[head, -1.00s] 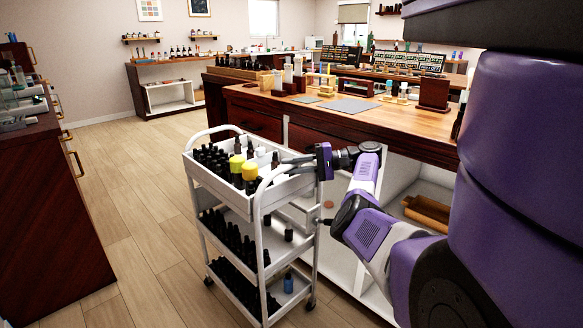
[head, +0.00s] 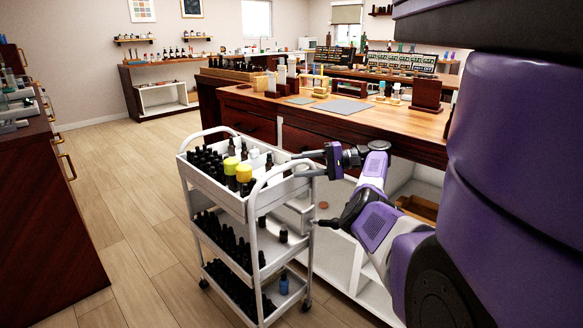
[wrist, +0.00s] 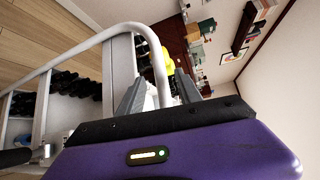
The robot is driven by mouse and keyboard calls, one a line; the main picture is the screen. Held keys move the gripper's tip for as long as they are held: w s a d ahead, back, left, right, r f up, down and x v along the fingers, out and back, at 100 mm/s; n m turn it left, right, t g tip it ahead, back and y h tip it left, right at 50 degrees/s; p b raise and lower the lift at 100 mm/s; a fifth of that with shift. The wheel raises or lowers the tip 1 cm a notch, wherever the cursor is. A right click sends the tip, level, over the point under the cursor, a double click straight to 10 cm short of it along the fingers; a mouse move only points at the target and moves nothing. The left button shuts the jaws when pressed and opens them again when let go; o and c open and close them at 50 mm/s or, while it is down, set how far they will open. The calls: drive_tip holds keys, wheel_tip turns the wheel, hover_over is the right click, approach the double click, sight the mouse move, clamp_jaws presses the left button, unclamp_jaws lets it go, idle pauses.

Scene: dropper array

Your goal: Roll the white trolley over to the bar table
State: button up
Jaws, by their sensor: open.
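The white trolley (head: 250,214) stands on the floor left of centre in the head view. It has three shelves of dark bottles, and two yellow-capped ones on top. Its near curved handle (wrist: 152,52) crosses the wrist view and passes between my fingers, as seen there. My gripper (head: 306,164) is open at the trolley's right side, by this handle. In the wrist view my fingers (wrist: 158,92) are apart; contact with the bar cannot be told. A wood-topped counter (head: 405,126) stands behind and right of the trolley. I cannot tell which table is the bar table.
A dark red cabinet (head: 48,215) with handles stands at the left. Wooden floor (head: 120,185) is clear between it and the trolley. A low shelf unit (head: 165,95) stands at the back wall, and another bench (head: 395,75) is behind the counter. My arm crosses the right side.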

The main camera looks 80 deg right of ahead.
drive_tip(key=shift+v, duration=1.35)
drive_tip(key=shift+s+f, duration=0.1)
